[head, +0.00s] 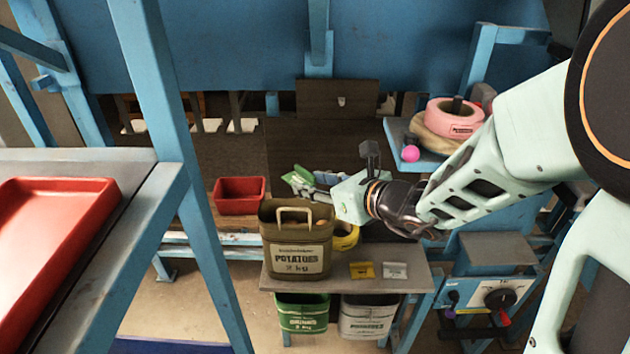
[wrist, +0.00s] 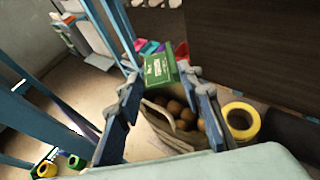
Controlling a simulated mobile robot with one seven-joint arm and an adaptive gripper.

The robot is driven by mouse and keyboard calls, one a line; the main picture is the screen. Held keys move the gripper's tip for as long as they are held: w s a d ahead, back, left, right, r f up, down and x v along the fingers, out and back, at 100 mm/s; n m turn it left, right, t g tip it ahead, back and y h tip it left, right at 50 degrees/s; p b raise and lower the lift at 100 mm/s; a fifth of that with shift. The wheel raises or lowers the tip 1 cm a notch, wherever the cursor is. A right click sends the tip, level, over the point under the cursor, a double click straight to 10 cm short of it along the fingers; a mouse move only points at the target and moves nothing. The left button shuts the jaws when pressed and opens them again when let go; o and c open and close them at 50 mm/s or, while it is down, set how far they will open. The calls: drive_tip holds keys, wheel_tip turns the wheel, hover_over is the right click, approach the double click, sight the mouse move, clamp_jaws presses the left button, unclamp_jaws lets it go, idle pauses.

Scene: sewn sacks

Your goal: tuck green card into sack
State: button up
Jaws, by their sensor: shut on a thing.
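The green card (head: 299,174) is held between the fingers of my gripper (head: 302,188). In the wrist view the card (wrist: 160,68) shows pale print and stands between the fingertips. The brown sack (head: 297,238), labelled POTATOES 2 kg, stands upright on the small bench with a handle on its front. In the wrist view its open mouth (wrist: 158,127) shows several round brown potatoes (wrist: 183,115). The card is above and just beyond the sack mouth, apart from the potatoes as far as I can see. My gripper hides part of the card.
A yellow roll (wrist: 240,122) lies close beside the sack. A yellow card (head: 362,270) and a white card (head: 394,271) lie on the bench (head: 345,285). A green sack (head: 302,318) and a pale sack (head: 367,320) are below it. A red bin (head: 239,195) stands behind left.

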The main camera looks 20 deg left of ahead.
drive_tip(key=b, duration=0.2)
hover_over(314, 225)
drive_tip(key=shift+f, duration=2.25)
drive_tip(key=o, duration=0.8)
drive_tip(key=shift+o, duration=0.2)
drive_tip(key=v, duration=1.2)
drive_tip(key=shift+r, duration=0.15)
